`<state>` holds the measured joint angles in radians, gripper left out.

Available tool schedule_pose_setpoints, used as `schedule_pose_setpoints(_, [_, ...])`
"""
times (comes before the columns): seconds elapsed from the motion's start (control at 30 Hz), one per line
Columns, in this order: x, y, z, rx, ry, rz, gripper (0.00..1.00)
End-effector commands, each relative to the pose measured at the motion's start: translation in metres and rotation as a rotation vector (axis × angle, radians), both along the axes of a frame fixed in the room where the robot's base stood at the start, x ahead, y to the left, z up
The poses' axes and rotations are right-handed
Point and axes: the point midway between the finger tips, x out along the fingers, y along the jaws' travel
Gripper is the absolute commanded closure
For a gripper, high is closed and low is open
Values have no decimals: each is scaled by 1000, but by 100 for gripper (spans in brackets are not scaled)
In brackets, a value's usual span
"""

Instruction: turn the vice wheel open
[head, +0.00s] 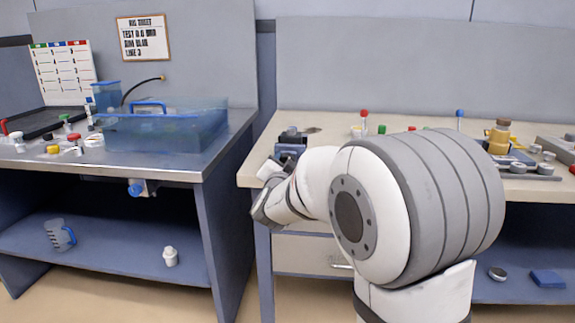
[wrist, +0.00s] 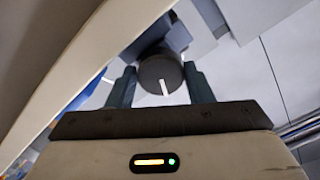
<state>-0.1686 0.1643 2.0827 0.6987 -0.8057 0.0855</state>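The vice wheel (wrist: 160,74) is a dark round knob with a white line on its face, in the wrist view's upper middle. My gripper (wrist: 160,78) has one finger on each side of the wheel, and both fingers appear to touch its rim. The white line points nearly straight down in that view. In the head view, the dark blue vice (head: 290,148) sits at the left front edge of the right bench. My arm reaches to just in front of it, and the wheel and fingertips cannot be made out there.
The right bench (head: 335,122) holds a brass-coloured fitting (head: 499,137) and small coloured-top parts farther right. A left bench (head: 190,171) carries a clear blue tank (head: 165,130). A gap of floor separates the benches. A drawer (head: 305,254) is below the vice.

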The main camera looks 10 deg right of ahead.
Motion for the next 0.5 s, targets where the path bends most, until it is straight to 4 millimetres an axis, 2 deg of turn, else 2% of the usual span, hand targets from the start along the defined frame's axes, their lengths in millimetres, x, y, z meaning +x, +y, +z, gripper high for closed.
schedule_pose_setpoints(0.03, [0,0,0,0,0,0,49])
schedule_pose_setpoints(0.2, [0,0,1,1,-2,0,35])
schedule_pose_setpoints(0.5, [-4,2,2,0,-2,1,35])
